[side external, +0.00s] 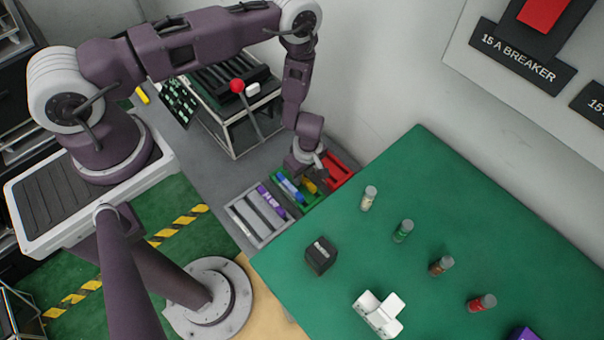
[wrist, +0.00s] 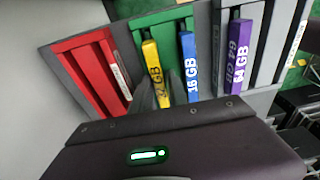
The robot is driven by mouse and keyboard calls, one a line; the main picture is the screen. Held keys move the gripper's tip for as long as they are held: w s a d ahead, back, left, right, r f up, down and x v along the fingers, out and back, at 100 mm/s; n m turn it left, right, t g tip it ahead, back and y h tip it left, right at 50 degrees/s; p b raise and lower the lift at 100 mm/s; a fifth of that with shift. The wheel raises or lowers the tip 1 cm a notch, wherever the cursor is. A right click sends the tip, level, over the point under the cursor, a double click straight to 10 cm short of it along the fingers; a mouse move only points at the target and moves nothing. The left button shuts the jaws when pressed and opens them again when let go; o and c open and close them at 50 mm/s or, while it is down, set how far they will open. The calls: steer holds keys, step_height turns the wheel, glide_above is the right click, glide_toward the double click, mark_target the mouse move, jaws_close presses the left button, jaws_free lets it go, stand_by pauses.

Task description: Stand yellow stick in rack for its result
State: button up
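The yellow stick (wrist: 157,75), with a GB marking, stands in the green section (wrist: 166,27) of the rack in the wrist view. It also shows in the side view (side external: 309,186), partly behind my gripper. My gripper (wrist: 160,92) is down at the yellow stick, with grey fingers close beside it. I cannot tell whether the fingers press on it. A blue stick (wrist: 190,68) marked 16 GB stands to its right in the same section. A purple stick (wrist: 238,57) marked 64 GB is in the grey section (side external: 240,216). The red section (wrist: 80,52) holds no stick that I can see.
A green table (side external: 440,220) stands right of the rack, with several small vials, a black block (side external: 320,256) and a white part (side external: 379,314). A red-knobbed lever (side external: 238,86) stands on a framed fixture behind the rack. A wall is close by.

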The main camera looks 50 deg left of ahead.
steer(key=shift+w+r, duration=0.1)
steer(key=shift+w, duration=0.25)
step_height(320, 180, up, 31)
steer(key=shift+s, duration=0.2)
steer(key=s+d+r+m+t+h, duration=0.1)
steer(key=s+r+m+h, duration=0.2)
steer(key=r, duration=0.5)
steer(key=s+d+r+m+t+h, duration=0.1)
steer(key=s+r+m, duration=0.35)
steer(key=r, duration=0.25)
steer(key=s+a+r+m+t+y, duration=0.2)
steer(key=s+a+r+m+t, duration=0.1)
steer(key=s+r+m, duration=0.4)
steer(key=s+a+m, duration=0.1)
steer(key=s+m, duration=0.2)
steer(key=s, duration=0.2)
steer(key=shift+s+r+t+y, duration=0.2)
steer(key=shift+r+t+y, duration=0.1)
steer(key=shift+t, duration=0.1)
steer(key=shift+m, duration=0.25)
